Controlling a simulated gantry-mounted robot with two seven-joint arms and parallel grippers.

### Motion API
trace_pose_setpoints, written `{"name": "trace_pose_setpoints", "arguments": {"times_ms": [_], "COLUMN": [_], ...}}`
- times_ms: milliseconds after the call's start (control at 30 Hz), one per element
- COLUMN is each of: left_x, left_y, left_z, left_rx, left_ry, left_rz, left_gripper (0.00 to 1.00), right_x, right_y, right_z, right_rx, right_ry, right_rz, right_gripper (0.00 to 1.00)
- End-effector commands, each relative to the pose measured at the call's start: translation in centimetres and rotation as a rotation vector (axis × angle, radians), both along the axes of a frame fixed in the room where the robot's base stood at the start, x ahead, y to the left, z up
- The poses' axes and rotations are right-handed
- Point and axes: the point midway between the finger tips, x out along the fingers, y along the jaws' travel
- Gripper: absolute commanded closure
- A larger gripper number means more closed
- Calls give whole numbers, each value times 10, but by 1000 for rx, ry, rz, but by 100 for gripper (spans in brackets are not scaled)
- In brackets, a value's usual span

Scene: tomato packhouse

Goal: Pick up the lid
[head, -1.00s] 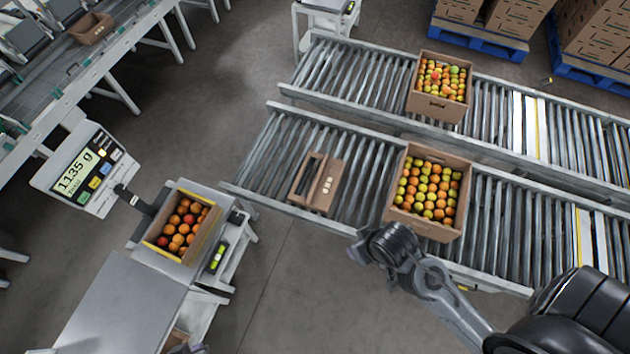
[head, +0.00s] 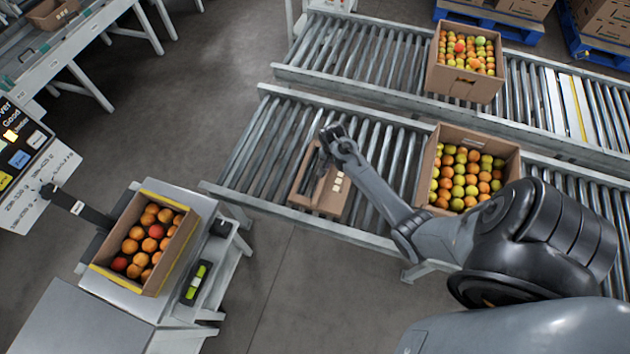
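The lid appears to be the low brown cardboard piece (head: 325,198) lying on the left part of the near roller conveyor. My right arm comes in from the lower right, and my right gripper (head: 325,150) is over the lid's far edge, pointing down. The dark wrist hides part of that edge. The fingers are too small and dark to tell open from shut, and contact with the lid cannot be made out.
An open carton of tomatoes (head: 428,168) stands right of the lid on the near conveyor (head: 262,150). Another carton (head: 465,84) stands on the far conveyor. A tomato crate (head: 180,250) sits on the scale at left. Rollers left of the lid are clear.

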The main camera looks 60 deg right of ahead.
Motion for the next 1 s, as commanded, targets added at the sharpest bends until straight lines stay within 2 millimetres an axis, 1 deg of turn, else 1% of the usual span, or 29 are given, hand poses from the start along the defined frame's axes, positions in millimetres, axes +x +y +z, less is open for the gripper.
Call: {"name": "trace_pose_setpoints", "arguments": {"times_ms": [33, 100, 200, 300, 600, 867, 1000], "left_x": [0, 0, 0, 0, 0, 0, 0], "left_y": [0, 0, 0, 1, 2, 2, 2], "left_z": [-20, -29, -37, -43, -56, -61, -70], "left_rx": [0, 1, 1, 4, 9, 7, 6], "left_ry": [0, -1, 0, -1, -2, -2, -2], "left_rz": [0, 0, -1, -2, -5, -4, -2], "left_gripper": [100, 100, 100, 100, 100, 100, 100], "right_x": [13, 27, 40, 46, 49, 50, 51], "right_y": [-3, -5, -6, -7, -12, -14, -15], "right_z": [-10, -8, -6, -11, -47, -61, -78], "right_rx": [-1, -3, -4, -5, -4, -5, -5], "right_ry": [-26, -54, -78, -89, -91, -92, -91], "right_rz": [-6, -9, -9, -8, -8, -7, -6], "right_gripper": [49, 49, 49, 49, 49, 49, 49]}}
